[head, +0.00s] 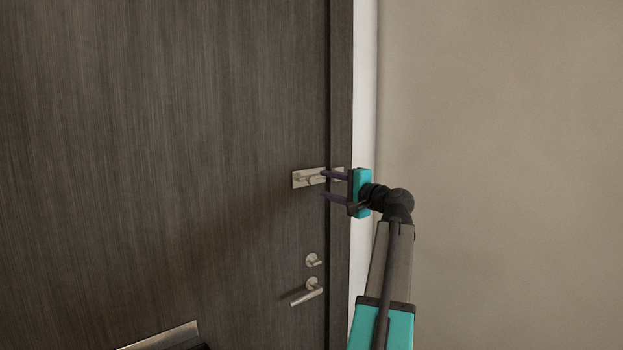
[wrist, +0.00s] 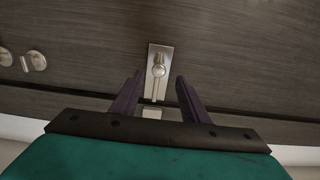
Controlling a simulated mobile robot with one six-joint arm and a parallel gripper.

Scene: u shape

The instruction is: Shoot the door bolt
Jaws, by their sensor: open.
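The door bolt (head: 308,179) is a silver metal plate with a sliding bar and small knob, mounted near the right edge of the dark wood door (head: 160,150). In the wrist view the bolt plate (wrist: 159,62) lies just beyond the fingertips, with its knob (wrist: 158,70) in line with the gap between them. A small catch plate (wrist: 152,112) shows between the fingers, on the frame side. My gripper (head: 322,185) is open and empty, its two dark fingers pointing left at the bolt. One finger partly covers the bolt's right end in the head view.
A lever handle (head: 307,292) and a round thumb-turn (head: 313,260) sit below the bolt. A metal letter plate (head: 165,337) is at the lower left. The dark door frame (head: 341,110) and a plain beige wall (head: 500,150) are to the right.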

